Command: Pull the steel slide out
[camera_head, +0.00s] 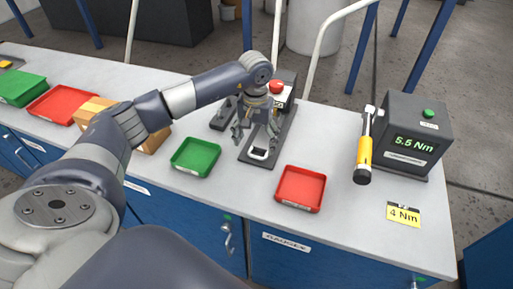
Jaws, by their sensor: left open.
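The steel slide (258,153) shows as a light loop-shaped handle at the front end of a dark fixture (285,132) on the bench. My left gripper (256,138) is open and points down over the fixture, just behind the slide's handle in the picture. Its fingers are spread and nothing shows between them. I cannot tell whether a finger touches the slide. The rest of the slide is hidden by the gripper and the fixture. My right gripper is not in view.
A green tray (196,157) stands left of the fixture and a red tray (300,188) to its right. A red button (277,87) is on the fixture's rear box. A yellow-handled torque tool (364,152) and a display box (410,138) stand at right. A cardboard box (97,108) is at left.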

